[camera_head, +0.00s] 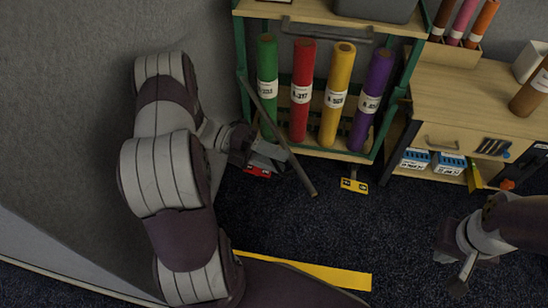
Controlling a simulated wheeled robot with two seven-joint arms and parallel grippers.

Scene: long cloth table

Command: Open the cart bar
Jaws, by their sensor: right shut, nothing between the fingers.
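The cart (243,45) has a wooden shelf and a green frame and stands at the top centre. The dark cart bar (300,176) slants from the cart's left post down to the right, its lower end out over the floor in front of the cart. The front of the rolls is mostly clear of it. My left gripper (276,153) is at the middle of the bar, its fingertips against or around it; whether they are closed on it is unclear. My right gripper (458,281) is shut and empty at the lower right, far from the bar.
The cart holds upright green (267,60), red (302,70), yellow (338,75) and purple (372,85) rolls. A wooden workbench (470,90) stands to the right. A yellow floor strip (330,276) lies below.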

